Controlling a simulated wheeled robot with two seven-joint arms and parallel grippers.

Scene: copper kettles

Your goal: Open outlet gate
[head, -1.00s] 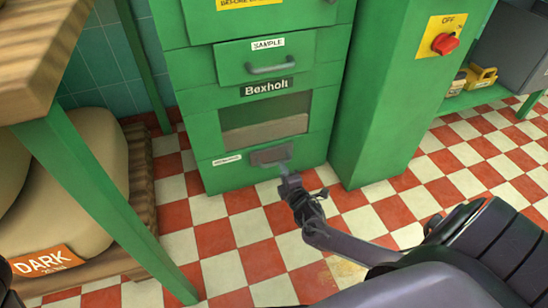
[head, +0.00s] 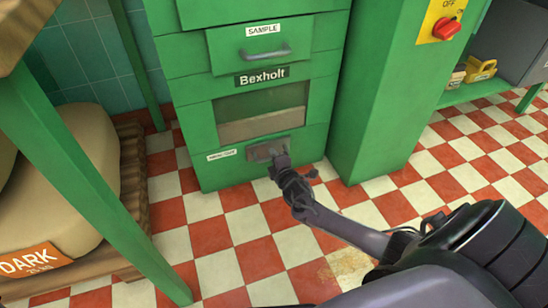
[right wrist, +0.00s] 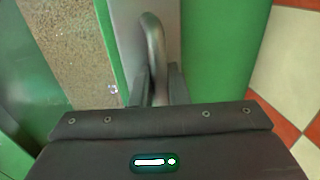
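The outlet gate (head: 259,152) is a small grey plate low on the front of the green Bexholt machine (head: 215,178). In the right wrist view, the grey plate (right wrist: 126,22) carries a curved metal handle (right wrist: 153,38). My right gripper (head: 277,163) is at the gate, partly covering it in the head view. In the right wrist view, the fingers of this gripper (right wrist: 159,82) stand on either side of the handle, with a narrow gap seeming to show. The handle's lower end is hidden by the gripper body. My left gripper is out of view.
Above the gate are a window (head: 262,112) with tan contents and a sample drawer (head: 235,55). A green column (head: 385,90) with a red switch (head: 446,28) stands to the right. Sacks (head: 75,180) and a green table leg (head: 90,190) are at left. Checkered floor lies clear in front.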

